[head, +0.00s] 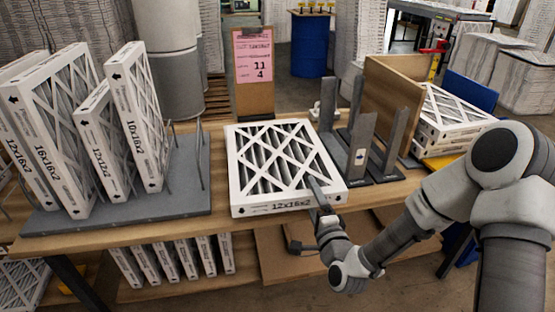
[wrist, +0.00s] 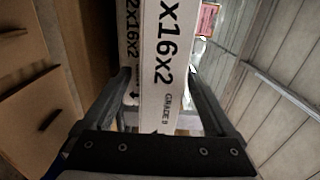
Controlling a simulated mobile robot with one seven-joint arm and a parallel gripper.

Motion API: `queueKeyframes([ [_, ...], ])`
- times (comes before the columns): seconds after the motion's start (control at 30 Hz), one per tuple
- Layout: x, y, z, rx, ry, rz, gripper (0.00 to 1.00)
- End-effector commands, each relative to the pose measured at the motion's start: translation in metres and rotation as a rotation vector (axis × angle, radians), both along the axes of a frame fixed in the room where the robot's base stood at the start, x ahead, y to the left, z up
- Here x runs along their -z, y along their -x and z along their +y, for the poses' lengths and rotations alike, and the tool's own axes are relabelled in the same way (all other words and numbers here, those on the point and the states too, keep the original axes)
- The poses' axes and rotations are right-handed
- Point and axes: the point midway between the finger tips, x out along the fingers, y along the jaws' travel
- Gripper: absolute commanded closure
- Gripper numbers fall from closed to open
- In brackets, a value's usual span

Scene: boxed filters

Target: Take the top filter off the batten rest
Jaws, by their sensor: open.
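A white pleated filter (head: 265,160) marked 12x16x2 lies flat, face up, at the front middle of the table. Its printed edge also shows in the wrist view (wrist: 158,50). A second printed edge (wrist: 130,45) lies against it in the wrist view, so another filter appears to be below the top one. My gripper (head: 321,198) is at the front right edge of the stack. The batten rest is hidden beneath the filters.
A grey rack (head: 190,205) with several upright filters stands left. Grey upright plates (head: 361,145) and a wooden board (head: 392,90) stand close on the right, with stacked filters (head: 440,120) beyond. A clipboard with a pink sheet (head: 254,60) stands behind.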

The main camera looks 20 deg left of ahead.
Motion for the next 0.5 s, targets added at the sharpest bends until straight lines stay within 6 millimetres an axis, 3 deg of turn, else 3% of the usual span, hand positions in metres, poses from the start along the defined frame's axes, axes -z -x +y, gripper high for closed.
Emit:
queueKeyframes([
  [0.23, -0.001, -0.028, 0.022, -0.001, 0.0, -0.001, 0.09],
  [0.5, -0.001, -0.035, 0.025, -0.001, 0.001, 0.0, 0.09],
])
